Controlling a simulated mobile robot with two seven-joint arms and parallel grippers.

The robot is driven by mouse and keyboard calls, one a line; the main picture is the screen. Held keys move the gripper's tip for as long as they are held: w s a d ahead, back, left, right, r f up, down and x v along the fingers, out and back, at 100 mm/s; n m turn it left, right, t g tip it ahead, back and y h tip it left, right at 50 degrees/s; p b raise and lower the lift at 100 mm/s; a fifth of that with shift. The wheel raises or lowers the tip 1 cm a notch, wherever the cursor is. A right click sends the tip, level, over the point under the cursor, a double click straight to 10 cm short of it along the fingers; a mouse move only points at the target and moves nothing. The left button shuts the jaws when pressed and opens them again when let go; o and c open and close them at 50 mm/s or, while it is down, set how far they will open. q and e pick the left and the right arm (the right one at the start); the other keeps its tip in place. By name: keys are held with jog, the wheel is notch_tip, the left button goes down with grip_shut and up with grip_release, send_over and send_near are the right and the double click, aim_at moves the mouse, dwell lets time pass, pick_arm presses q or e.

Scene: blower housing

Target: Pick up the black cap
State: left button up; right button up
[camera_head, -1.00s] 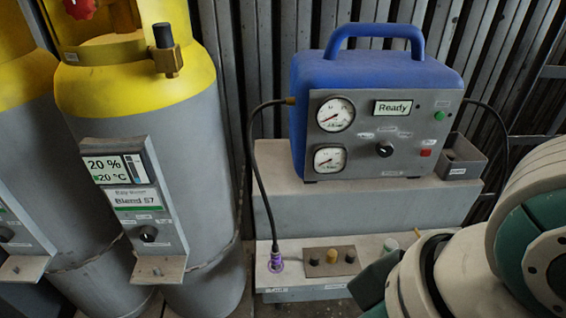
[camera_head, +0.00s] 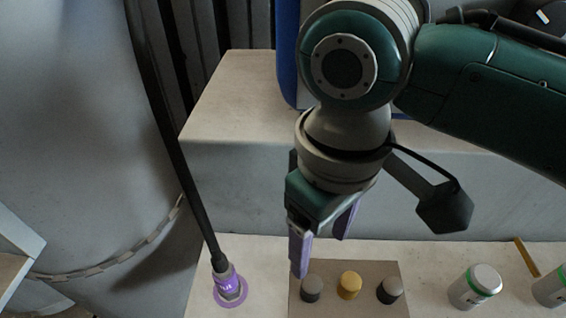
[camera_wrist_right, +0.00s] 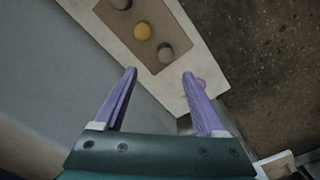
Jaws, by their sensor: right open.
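Two dark caps with greyish tops stand on the brown plate (camera_head: 330,308) on either side of a yellow cap (camera_head: 349,285). One is the left dark cap (camera_head: 311,289), the other the right dark cap (camera_head: 390,290); which one is the black cap I cannot tell. My right gripper (camera_head: 322,256) is open and empty, pointing down above and behind the left dark cap. In the right wrist view its purple fingers (camera_wrist_right: 159,73) are apart, with the nearest dark cap (camera_wrist_right: 166,51) just beyond the gap between their tips. My left gripper is not in view.
A black hose ends in a purple-ringed connector (camera_head: 229,287) left of the plate. White-and-green cylinders (camera_head: 475,287) stand to the right. A grey raised step (camera_head: 235,150) rises behind the caps. A large grey cylinder (camera_head: 80,120) fills the left side.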

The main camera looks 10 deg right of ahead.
aim_at(312, 283)
jog(key=f, duration=0.1)
jog(key=f+b, duration=0.1)
jog(key=f, duration=0.1)
jog(key=shift+s+a+f, duration=0.15)
jog(key=shift+s+a, duration=0.05)
jog(key=shift+s, duration=0.1)
notch_tip(312, 283, down, 6)
jog(key=b, duration=0.3)
jog(key=shift+s+a, duration=0.1)
jog(key=shift+r, duration=0.2)
jog(key=shift+c, duration=0.4)
jog(key=shift+c, duration=0.8)
grip_shut()
